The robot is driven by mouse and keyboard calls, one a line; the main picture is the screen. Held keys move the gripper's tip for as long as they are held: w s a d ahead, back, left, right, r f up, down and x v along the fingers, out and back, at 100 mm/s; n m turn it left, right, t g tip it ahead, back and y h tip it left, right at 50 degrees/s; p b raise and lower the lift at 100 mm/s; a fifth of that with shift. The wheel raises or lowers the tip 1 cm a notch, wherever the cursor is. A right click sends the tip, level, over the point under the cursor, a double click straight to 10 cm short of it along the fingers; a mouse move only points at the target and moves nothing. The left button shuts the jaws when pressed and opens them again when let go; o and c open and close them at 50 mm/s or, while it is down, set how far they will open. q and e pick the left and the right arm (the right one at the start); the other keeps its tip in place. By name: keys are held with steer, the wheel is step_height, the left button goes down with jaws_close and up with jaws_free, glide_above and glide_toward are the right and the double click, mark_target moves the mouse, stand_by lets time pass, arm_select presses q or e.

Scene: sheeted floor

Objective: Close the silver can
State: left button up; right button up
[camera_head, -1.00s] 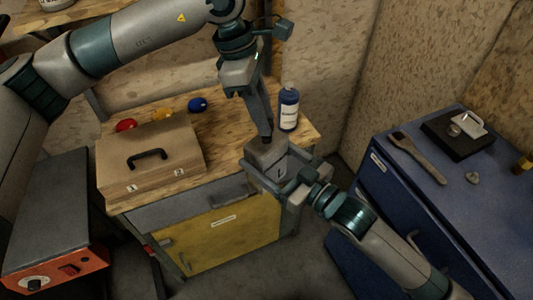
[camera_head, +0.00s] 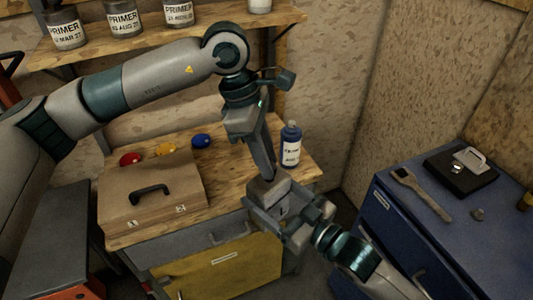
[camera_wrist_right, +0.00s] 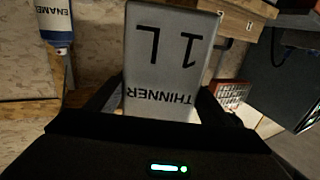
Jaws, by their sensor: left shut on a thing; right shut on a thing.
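The silver can (camera_head: 268,190) is a grey rectangular tin at the bench's front right corner. In the right wrist view the can (camera_wrist_right: 170,65) fills the upper middle and bears "THINNER 1L", upside down in the picture. My right gripper (camera_head: 283,208) is shut on the can's body, its fingers at either side. My left gripper (camera_head: 270,174) points down and its tips meet the top of the can. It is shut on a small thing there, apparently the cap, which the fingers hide. Whether the cap is seated on the opening cannot be seen.
A blue-and-white bottle (camera_head: 290,146) stands close behind the can. A brown case (camera_head: 150,205) and red, yellow and blue lids (camera_head: 200,141) are on the bench to the left. A blue cabinet (camera_head: 430,235) holding a brush is at the right.

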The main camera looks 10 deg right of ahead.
arm_select(q)
steer(key=shift+f, duration=0.25)
steer(key=shift+f, duration=0.5)
stand_by(0.8)
steer(key=m, duration=0.3)
steer(key=shift+w+g, duration=0.15)
steer(key=shift+g, duration=0.25)
steer(key=m+y, duration=0.1)
steer(key=m, duration=0.3)
steer(key=shift+w+d+f+g, duration=0.1)
steer(key=shift+g, duration=0.3)
steer(key=m+y, duration=0.1)
steer(key=m, duration=0.2)
steer(key=m+y, duration=0.1)
steer(key=m, duration=0.3)
steer(key=shift+d+m+g, duration=0.15)
steer(key=shift+m+g, duration=0.15)
steer(key=m+y, duration=0.1)
steer(key=m, duration=0.3)
steer(key=shift+d, duration=0.1)
steer(key=m+y, duration=0.1)
steer(key=m, duration=0.2)
steer(key=shift+m, duration=0.3)
steer(key=m+t, duration=0.1)
steer(key=m, duration=0.2)
steer(key=m+t+y, duration=0.1)
steer(key=m, duration=0.3)
steer(key=shift+d, duration=0.1)
